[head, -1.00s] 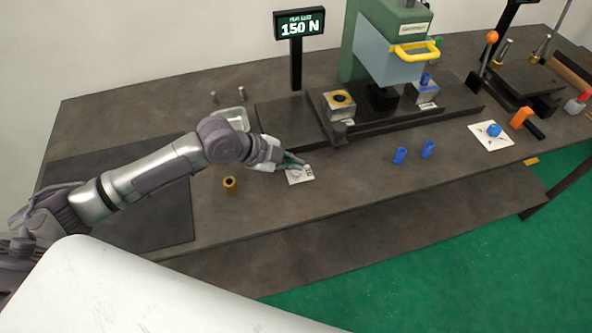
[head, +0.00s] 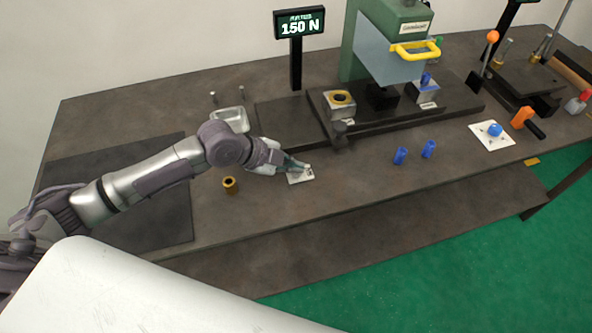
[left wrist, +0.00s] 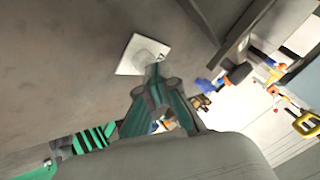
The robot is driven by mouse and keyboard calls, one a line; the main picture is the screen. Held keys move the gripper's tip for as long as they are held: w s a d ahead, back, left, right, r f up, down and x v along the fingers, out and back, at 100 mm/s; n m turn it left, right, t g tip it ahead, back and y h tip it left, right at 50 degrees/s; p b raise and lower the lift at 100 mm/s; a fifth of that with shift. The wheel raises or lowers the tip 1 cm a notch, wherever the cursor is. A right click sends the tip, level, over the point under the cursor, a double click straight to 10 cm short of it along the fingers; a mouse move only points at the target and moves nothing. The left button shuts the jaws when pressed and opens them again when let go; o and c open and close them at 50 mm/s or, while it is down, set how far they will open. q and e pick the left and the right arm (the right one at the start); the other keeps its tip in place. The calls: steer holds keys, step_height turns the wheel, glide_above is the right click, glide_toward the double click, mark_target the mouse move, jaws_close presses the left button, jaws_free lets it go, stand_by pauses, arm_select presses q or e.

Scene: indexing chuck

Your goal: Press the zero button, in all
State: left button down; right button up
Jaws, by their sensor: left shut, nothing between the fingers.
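The zero button's small white plate (head: 301,178) lies on the bench near its front edge; it also shows in the left wrist view (left wrist: 134,66). The button on it is partly hidden by my fingers. My left gripper (head: 305,168) is shut and empty, with its fingertips over the plate. In the left wrist view the fingertips (left wrist: 156,72) overlap the plate's lower right part. I cannot tell whether they touch the button. The display (head: 299,23) on a black post reads 150 N. My right gripper is not in view.
A brass bushing (head: 229,185) stands left of the plate and a metal tray (head: 231,119) lies behind my arm. A blue button on a white plate (head: 491,136) is farther right.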

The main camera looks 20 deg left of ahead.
arm_select(q)
steer(key=shift+s+f, duration=0.1)
steer(key=shift+f, duration=0.4)
stand_by(0.4)
steer(key=shift+r, duration=0.1)
steer(key=shift+r+p, duration=0.7)
steer(key=shift+r, duration=0.2)
steer(key=shift+r, duration=0.2)
step_height(320, 180, up, 5)
steer(key=p, duration=0.4)
steer(key=shift+p, duration=0.3)
steer(key=shift+f, duration=0.15)
